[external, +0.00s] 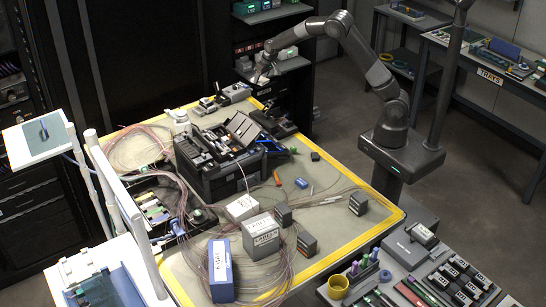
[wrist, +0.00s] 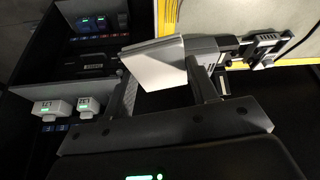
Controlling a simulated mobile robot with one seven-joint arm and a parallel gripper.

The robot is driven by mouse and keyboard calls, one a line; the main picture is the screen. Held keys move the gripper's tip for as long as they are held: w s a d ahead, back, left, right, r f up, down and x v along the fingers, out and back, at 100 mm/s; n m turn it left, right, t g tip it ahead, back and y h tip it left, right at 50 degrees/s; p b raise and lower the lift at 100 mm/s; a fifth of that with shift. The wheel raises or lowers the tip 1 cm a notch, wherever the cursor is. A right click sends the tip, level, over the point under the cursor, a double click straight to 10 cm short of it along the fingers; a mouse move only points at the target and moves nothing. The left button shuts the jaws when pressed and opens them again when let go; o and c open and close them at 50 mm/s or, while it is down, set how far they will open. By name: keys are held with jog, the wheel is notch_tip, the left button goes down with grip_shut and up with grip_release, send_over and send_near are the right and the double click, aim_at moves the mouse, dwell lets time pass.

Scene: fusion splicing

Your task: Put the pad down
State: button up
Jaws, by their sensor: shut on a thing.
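The pad (wrist: 155,66) is a pale white-grey block in the wrist view. It sits between the two fingers of my gripper (wrist: 160,78), which is shut on it, and it appears tilted. In the external view my gripper (external: 262,73) hangs at the far back corner of the yellow-edged work table (external: 340,243), beside the dark shelf unit. The pad is too small to make out clearly there. Whether the pad touches anything beneath it cannot be told.
A grey device (external: 235,92) stands on the table's back corner near my gripper. The dark shelf (wrist: 82,93) with small lit grey boxes (wrist: 52,108) is at left in the wrist view. A black splicer case (external: 215,160) and several boxes crowd the table.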

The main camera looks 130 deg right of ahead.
notch_tip(320, 180, up, 5)
jog(key=shift+f, duration=0.1)
jog(key=w+a+f+n+t+y, duration=0.1)
jog(key=w+a+f+n+t, duration=0.15)
jog(key=w+a+n, duration=0.75)
jog(key=n+g+y, duration=0.4)
jog(key=n+y, duration=0.4)
jog(key=n, duration=1.5)
send_over(320, 202)
jog(key=d, duration=0.2)
jog(key=shift+t, duration=0.25)
jog(key=f, duration=1)
jog(key=shift+a, duration=0.25)
jog(key=shift+f, duration=2)
